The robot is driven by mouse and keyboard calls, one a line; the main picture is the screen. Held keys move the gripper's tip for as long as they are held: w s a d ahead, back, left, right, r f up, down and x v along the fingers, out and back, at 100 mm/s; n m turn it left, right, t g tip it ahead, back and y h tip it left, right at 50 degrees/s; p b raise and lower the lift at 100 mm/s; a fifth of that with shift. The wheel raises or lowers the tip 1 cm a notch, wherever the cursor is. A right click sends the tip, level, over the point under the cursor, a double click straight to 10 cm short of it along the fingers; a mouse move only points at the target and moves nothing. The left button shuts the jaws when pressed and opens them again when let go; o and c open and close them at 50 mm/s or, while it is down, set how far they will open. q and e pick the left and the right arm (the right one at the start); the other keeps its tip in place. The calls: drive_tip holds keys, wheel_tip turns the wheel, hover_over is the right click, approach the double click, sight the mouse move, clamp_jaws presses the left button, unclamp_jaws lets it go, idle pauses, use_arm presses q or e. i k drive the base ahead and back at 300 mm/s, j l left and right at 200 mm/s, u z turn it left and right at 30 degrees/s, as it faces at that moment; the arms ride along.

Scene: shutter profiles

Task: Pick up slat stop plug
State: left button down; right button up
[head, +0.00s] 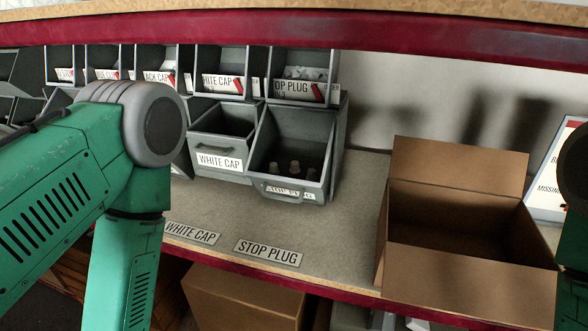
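A grey tilted bin (262,178) labelled STOP PLUG stands at the front of the shelf rack, right of the WHITE CAP bin. Inside it a few small pale plugs (295,167) stand upright on the dark floor of the bin. Above it, an upper bin (300,93) whose label reads "OP PLUG" holds whitish pieces. My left arm comes in from the left and bends down out of the picture. Its gripper is out of view. Only a sliver of my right arm shows at the right edge, and its gripper is out of view.
The WHITE CAP bin (222,142) adjoins on the left. An open cardboard box (455,238) stands on the table at the right. STOP PLUG (268,252) and WHITE CAP (190,233) labels lie near the front edge. The table between bins and box is clear. A red-edged shelf (400,47) crosses above.

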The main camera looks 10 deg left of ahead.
sight(274, 170)
drive_tip(key=i+j+z, duration=0.2)
drive_tip(key=j, duration=0.5)
drive_tip(key=j+z, duration=0.25)
drive_tip(key=j, duration=0.4)
